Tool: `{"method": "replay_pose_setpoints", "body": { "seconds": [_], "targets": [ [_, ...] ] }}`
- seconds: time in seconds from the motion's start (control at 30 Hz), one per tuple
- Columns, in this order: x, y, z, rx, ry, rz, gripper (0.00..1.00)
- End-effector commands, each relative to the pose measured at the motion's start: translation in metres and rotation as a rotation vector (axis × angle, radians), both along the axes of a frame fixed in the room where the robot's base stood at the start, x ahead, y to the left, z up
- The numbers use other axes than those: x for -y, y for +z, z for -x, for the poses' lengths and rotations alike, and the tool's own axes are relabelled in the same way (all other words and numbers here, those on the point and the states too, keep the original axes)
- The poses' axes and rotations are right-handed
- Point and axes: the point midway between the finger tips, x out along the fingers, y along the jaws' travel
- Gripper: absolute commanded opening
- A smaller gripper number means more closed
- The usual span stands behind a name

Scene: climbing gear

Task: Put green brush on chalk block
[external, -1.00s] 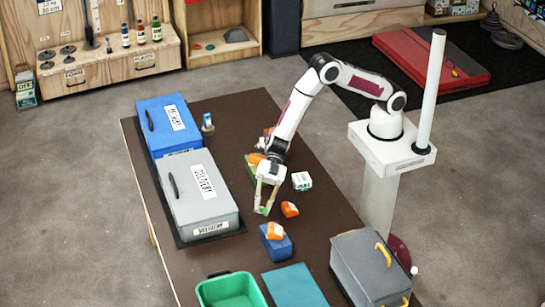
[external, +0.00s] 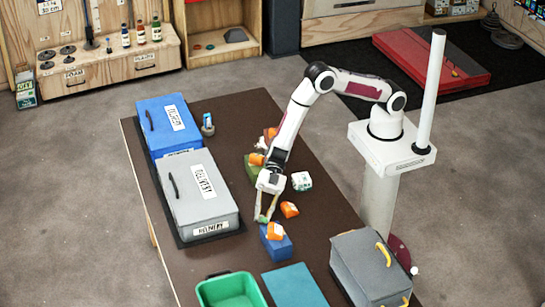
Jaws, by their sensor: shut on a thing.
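My gripper (external: 266,214) points down over the middle of the brown table. It is shut on a small green thing, the green brush (external: 262,219), of which only a little shows between the fingertips. The white block with green print (external: 302,181), which looks like the chalk block, lies on the table behind and to the right of the gripper. A blue block (external: 276,243) with an orange piece (external: 275,231) on top is just in front of the gripper. I cannot tell the exact height of the brush above the table.
An orange piece (external: 290,209) lies right of the gripper. A green block (external: 252,167) with orange pieces is behind it. Grey (external: 197,191) and blue (external: 168,124) boxes stand left. A green bin (external: 231,291), teal mat (external: 294,286) and grey case (external: 371,268) are in front.

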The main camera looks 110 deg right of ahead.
Motion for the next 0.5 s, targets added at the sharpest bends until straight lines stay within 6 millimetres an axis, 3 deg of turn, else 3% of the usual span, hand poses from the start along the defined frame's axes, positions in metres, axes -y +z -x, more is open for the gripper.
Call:
{"method": "replay_pose_setpoints", "body": {
  "seconds": [0.33,0.37,0.4,0.5],
  "targets": [
    [0.0,-0.0025,0.0,0.0,0.0,0.0,0.02],
    [0.0,-0.0022,0.0,0.0,0.0,0.0,0.26],
    [0.0,-0.0021,0.0,0.0,0.0,0.0,0.35],
    [-0.0001,-0.002,0.0,0.0,0.0,0.0,0.35]
  ]
}}
